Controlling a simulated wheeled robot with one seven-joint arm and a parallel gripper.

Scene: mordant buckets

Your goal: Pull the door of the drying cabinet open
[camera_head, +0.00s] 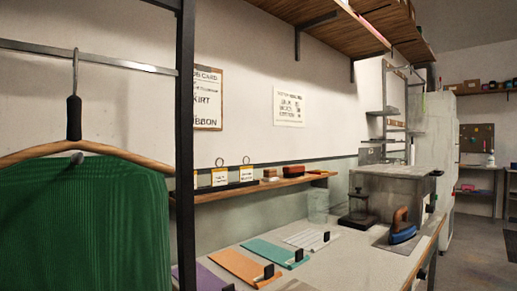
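A tall white cabinet (436,150) stands at the far right, beyond the end of the worktable. It may be the drying cabinet, but I cannot tell for sure. Its front is seen at a steep angle, and I cannot make out whether its door is shut. Its lower left part is hidden by a grey box-shaped unit on the table. My gripper is not in view.
A green pleated garment (88,225) on a wooden hanger and a dark upright post (186,150) block the near left. The worktable (345,262) holds coloured strips, a blue iron (402,228) and a grey unit (393,190). Open floor (475,255) lies at the right.

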